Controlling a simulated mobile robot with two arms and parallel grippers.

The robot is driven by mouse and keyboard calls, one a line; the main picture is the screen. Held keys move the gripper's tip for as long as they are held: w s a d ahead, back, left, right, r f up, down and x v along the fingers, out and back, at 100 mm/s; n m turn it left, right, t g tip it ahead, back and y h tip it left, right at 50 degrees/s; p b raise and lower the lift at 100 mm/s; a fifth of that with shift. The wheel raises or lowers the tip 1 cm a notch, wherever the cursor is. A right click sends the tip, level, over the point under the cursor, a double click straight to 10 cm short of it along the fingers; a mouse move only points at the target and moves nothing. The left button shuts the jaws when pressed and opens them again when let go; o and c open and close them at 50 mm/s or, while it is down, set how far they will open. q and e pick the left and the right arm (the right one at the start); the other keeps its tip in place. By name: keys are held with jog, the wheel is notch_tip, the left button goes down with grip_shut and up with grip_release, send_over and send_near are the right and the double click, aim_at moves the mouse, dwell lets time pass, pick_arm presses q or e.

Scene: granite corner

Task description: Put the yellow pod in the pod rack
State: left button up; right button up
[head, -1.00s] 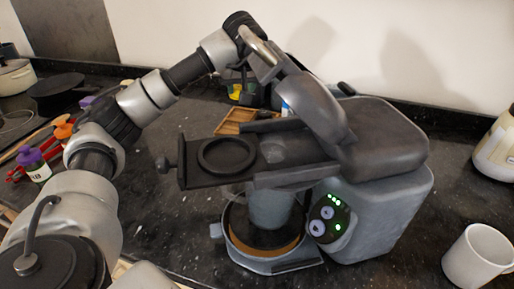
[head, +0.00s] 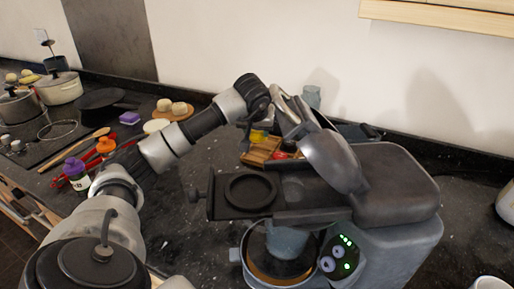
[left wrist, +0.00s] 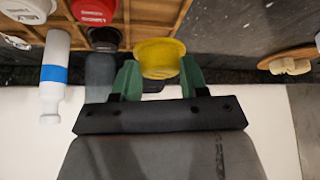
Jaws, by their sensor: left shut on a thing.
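The yellow pod (left wrist: 160,55) is between the green fingertips of my left gripper (left wrist: 161,78), which is shut on it. My left gripper is mostly hidden there. I cannot tell whether the pod touches the rack. My right gripper is not in view.
The grey coffee machine (head: 400,185), with its black tray (head: 228,207) out, stands in front of the rack. A white bottle with a blue band (left wrist: 52,90) is near the gripper. A glass jar (head: 312,97) stands by the wall. Pots and utensils fill the left counter.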

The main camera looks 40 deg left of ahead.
pick_arm(q)
notch_tip(320, 180, down, 7)
jog(key=shift+r, duration=0.2)
dwell(0.3)
